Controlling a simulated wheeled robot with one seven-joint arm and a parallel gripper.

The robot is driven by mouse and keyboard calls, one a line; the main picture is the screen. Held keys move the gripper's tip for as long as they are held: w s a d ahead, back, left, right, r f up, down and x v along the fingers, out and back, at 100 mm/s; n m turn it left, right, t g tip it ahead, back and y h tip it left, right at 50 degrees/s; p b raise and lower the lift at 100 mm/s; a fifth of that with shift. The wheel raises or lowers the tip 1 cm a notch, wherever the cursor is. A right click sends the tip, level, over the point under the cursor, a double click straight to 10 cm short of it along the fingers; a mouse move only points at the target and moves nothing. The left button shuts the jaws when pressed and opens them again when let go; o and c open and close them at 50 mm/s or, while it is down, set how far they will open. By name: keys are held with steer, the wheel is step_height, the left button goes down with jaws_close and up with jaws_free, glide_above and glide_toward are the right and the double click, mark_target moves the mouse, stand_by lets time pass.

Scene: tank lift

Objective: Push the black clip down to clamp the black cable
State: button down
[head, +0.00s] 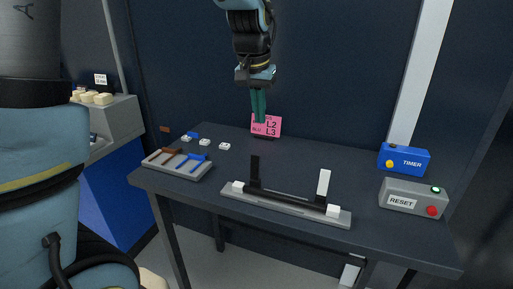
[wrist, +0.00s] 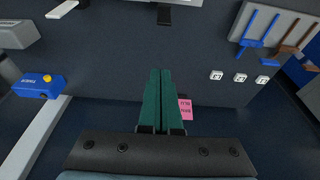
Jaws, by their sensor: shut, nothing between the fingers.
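The black clip (head: 254,167) stands upright at the left part of a grey base (head: 232,203) on the table. The black cable (head: 287,199) lies along this base between two white blocks. In the wrist view the black clip (wrist: 164,15) shows at the top edge, ahead of the fingertips and apart from them. My gripper (head: 259,121) has teal fingers pointing down, above the back of the table and behind the clip. In the wrist view my gripper (wrist: 160,70) has its fingers together with nothing held.
A white clip (head: 324,183) stands upright on the base's right. A tray (head: 178,164) with brown and blue pieces is at left, near small white blocks (head: 204,142). A pink note (head: 266,126) stands at the back. The timer box (head: 404,158) and reset box (head: 414,197) are at right.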

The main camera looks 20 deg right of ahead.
steer(key=p, duration=0.2)
glide_above(255, 167)
steer(key=w+d, duration=0.4)
step_height(255, 167, down, 9)
steer(key=s+a+p, duration=0.2)
steer(key=a, duration=0.1)
steer(key=shift+s+f, duration=0.15)
steer(key=shift+s, duration=0.2)
